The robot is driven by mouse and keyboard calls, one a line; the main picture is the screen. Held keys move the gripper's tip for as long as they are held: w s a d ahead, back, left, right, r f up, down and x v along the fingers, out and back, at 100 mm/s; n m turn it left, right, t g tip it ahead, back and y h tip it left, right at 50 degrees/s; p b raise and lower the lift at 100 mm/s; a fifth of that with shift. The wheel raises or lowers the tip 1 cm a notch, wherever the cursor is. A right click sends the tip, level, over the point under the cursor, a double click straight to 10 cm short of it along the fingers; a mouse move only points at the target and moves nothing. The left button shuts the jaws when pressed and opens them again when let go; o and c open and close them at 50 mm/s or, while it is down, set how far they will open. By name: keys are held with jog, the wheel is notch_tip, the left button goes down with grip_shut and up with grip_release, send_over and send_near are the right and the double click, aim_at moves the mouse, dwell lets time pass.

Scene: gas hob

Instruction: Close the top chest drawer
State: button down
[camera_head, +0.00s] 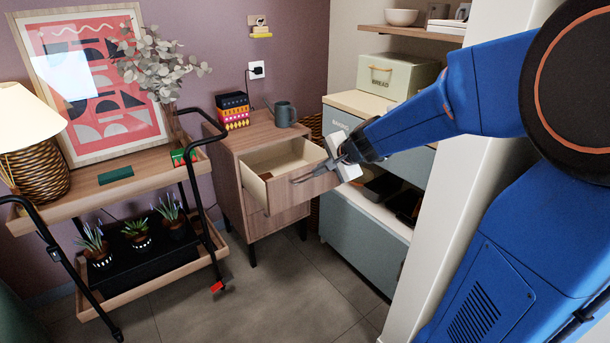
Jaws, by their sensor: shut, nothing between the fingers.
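The wooden chest (232,161) stands against the purple wall in the middle of the view. Its top drawer (256,188) is pulled out, and its pale inside shows from above. The drawer below it (278,218) looks closed. My gripper (297,181) is shut and empty at the front of the top drawer, reaching in from the right. Its fingertips are close to the drawer front; I cannot tell whether they touch it. The gripper body hides the right end of the drawer front.
A cart (138,191) with black rails stands close on the left, with plants on its lower shelf. A blue-grey cabinet (362,238) stands close on the right. A mug (285,114) and a stack of boxes (232,110) sit on the chest. Tiled floor (268,290) in front is clear.

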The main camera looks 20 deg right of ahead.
aim_at(294, 175)
jog(key=shift+w+a+r+x, duration=0.1)
jog(key=shift+w+r+x, duration=0.25)
jog(key=shift+x, duration=1.65)
jog(key=shift+w+a+r+x, duration=0.1)
jog(key=shift+w+r+x, duration=0.2)
jog(key=shift+x, duration=1.7)
jog(key=shift+w+a+r+x, duration=0.1)
jog(key=shift+w+r+x, duration=0.2)
jog(key=shift+x, duration=1.7)
jog(key=w+a, duration=0.3)
jog(key=w, duration=0.6)
jog(key=w+a, duration=0.3)
jog(key=w, duration=0.6)
jog(key=shift+s+d, duration=0.1)
